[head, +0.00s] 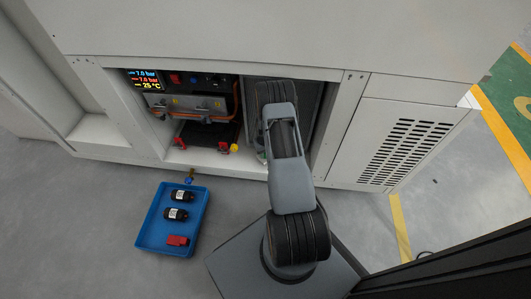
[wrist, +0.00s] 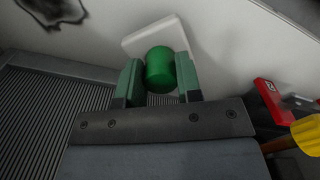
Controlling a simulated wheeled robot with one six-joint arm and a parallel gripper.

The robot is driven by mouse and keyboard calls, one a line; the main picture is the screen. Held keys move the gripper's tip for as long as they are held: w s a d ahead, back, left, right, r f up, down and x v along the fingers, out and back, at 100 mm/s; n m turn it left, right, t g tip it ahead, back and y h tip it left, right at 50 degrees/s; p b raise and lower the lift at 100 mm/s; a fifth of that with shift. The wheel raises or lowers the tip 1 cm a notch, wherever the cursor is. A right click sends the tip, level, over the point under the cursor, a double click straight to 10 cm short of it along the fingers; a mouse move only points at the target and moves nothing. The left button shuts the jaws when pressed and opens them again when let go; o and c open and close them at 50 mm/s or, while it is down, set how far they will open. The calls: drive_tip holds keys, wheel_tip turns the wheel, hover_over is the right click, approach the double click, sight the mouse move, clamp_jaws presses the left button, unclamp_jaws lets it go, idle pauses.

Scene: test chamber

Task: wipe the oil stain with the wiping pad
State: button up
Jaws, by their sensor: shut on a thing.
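My gripper (wrist: 158,72) is shut on the green round handle of the wiping pad, with one green finger on each side. The pad's white square plate (wrist: 152,38) shows beyond the handle, near a pale wall; I cannot tell whether it touches. The oil stain (wrist: 55,10) is a dark irregular smear on the pale surface at the upper left of the wrist view, cut by the frame edge and apart from the pad. In the head view my arm reaches into the cabinet opening and hides the stain and most of the gripper.
A ribbed dark panel (wrist: 50,115) lies left of the gripper. A red-handled valve (wrist: 270,98) and a yellow knob (wrist: 307,133) are close on the right. A blue tray (head: 151,240) with black and red parts is on the floor. The cabinet's frame (head: 340,125) borders the opening.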

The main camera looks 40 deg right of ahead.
drive_tip(key=shift+f+b, duration=0.85)
drive_tip(key=shift+f, duration=0.15)
drive_tip(key=w+d+b, duration=0.2)
drive_tip(key=shift+w+f+b, duration=0.1)
drive_tip(key=shift+b, duration=0.3)
drive_tip(key=shift+w+d+r, duration=0.2)
drive_tip(key=shift+w+d, duration=0.1)
drive_tip(key=shift+w, duration=0.05)
drive_tip(key=shift+c, duration=1)
drive_tip(key=shift+w+d+r+b, duration=0.1)
drive_tip(key=shift+d+r+b, duration=0.1)
drive_tip(key=shift+r+b, duration=0.1)
clamp_jaws()
drive_tip(key=shift+s+a+r+p, duration=0.15)
drive_tip(key=shift+s+a+p, duration=0.25)
drive_tip(key=shift+s+p, duration=0.25)
drive_tip(key=shift+s+a+f+p, duration=0.2)
drive_tip(key=shift+s+a+p, duration=0.45)
drive_tip(key=shift+s+a, duration=0.35)
drive_tip(key=shift+w+a+r, duration=0.1)
drive_tip(key=shift+r+p, duration=2.05)
drive_tip(key=shift+r, duration=0.85)
